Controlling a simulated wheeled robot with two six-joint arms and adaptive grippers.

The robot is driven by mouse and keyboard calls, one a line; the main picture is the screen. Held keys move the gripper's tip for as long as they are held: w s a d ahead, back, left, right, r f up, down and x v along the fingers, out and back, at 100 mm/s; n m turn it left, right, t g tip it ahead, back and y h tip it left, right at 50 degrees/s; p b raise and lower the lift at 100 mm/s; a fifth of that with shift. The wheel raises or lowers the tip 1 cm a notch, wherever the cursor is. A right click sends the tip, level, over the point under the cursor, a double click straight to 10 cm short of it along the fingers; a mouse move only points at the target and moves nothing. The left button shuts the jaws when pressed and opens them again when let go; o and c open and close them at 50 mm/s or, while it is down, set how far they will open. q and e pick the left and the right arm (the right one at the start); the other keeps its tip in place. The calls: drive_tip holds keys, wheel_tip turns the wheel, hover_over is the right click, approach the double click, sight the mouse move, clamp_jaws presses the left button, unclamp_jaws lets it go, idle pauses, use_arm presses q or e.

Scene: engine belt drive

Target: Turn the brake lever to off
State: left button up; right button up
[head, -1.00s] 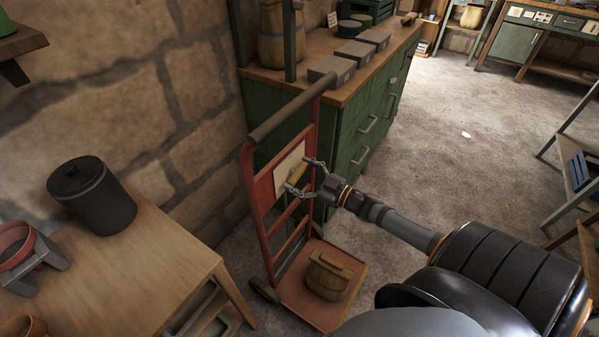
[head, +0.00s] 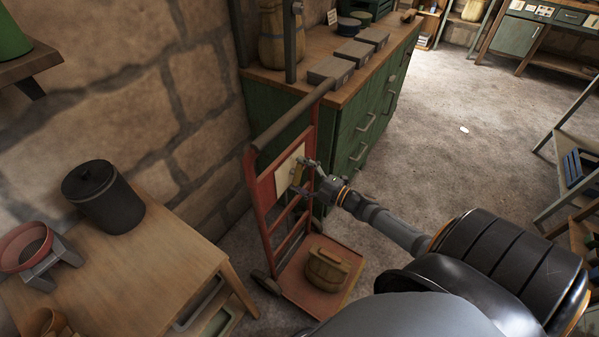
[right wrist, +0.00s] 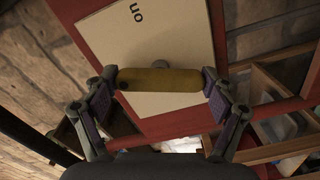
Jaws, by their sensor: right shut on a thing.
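The brake lever (right wrist: 160,79) is a short yellow bar on a pale plate (right wrist: 166,35), which is fixed to the red frame of a hand truck. The word "on" shows on the plate in the right wrist view, upside down; no "off" mark can be read. My right gripper (head: 304,176) is at the plate in the head view. In the right wrist view its fingers are shut on the two ends of the lever, which lies nearly level there. In the head view the lever (head: 297,176) stands steeply and is small. My left gripper is not in view.
The red hand truck (head: 258,190) stands between a wooden table (head: 150,240) and a green cabinet (head: 350,135). A wooden weight (head: 327,267) sits on its base plate. A black pot (head: 103,195) stands on the table.

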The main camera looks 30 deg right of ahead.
drive_tip(key=shift+n+p, duration=0.4)
drive_tip(key=shift+n, duration=1.7)
drive_tip(key=o, duration=1)
drive_tip(key=v, duration=1.2)
drive_tip(key=shift+f, duration=0.1)
